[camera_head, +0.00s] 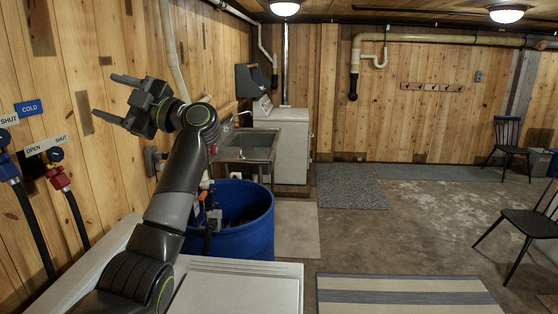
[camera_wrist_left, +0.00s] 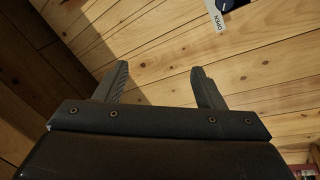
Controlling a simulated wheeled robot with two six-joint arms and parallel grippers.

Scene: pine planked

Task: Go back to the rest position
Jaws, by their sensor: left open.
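My left gripper (camera_head: 108,98) is raised at the left of the head view, in front of the pine plank wall. Its two fingers are spread apart and nothing is between them. In the left wrist view the open fingers (camera_wrist_left: 162,88) point at the wall planks (camera_wrist_left: 160,60). My left arm rises from the bottom left of the head view, over a white surface (camera_head: 245,285). My right gripper does not show in either view.
Two hoses with a blue valve (camera_head: 8,168) and a red valve (camera_head: 58,178) are on the left wall. A blue barrel (camera_head: 257,225) stands beside my arm, with a sink (camera_head: 248,147) behind it. Two dark chairs (camera_head: 508,135) stand at the right.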

